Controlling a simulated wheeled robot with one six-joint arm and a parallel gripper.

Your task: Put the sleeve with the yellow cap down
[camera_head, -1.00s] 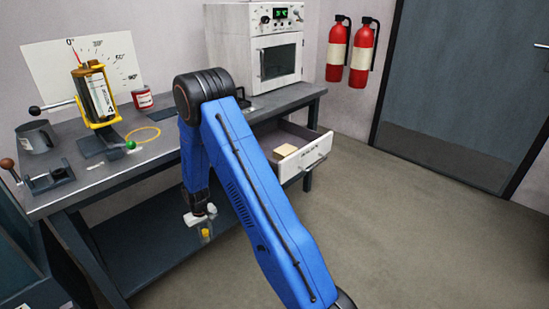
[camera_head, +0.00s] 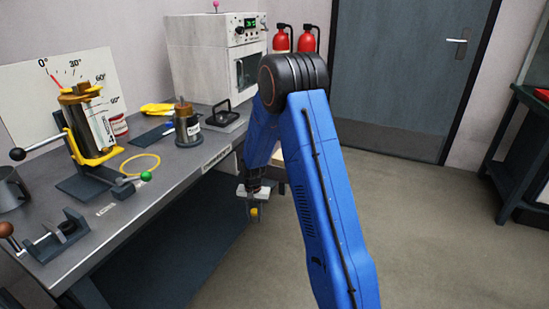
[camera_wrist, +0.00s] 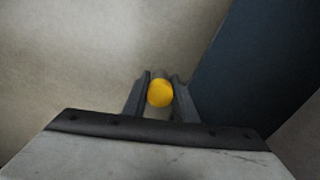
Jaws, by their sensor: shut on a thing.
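My gripper (camera_head: 254,207) is shut on the sleeve with the yellow cap (camera_head: 254,212), low beside the front edge of the workbench. In the wrist view the round yellow cap (camera_wrist: 160,93) sits between the two dark fingers (camera_wrist: 160,98), facing the camera. Most of the sleeve's body is hidden behind its cap and the fingers. The sleeve is in the air over the floor, apart from the bench top.
The grey workbench (camera_head: 125,220) holds a tilted cylinder on a yellow stand (camera_head: 95,130), a yellow ring (camera_head: 139,163), a metal canister (camera_head: 187,128) and a white oven (camera_head: 205,65). A dark lower shelf (camera_head: 180,255) lies beneath. The floor at right (camera_head: 420,220) is open.

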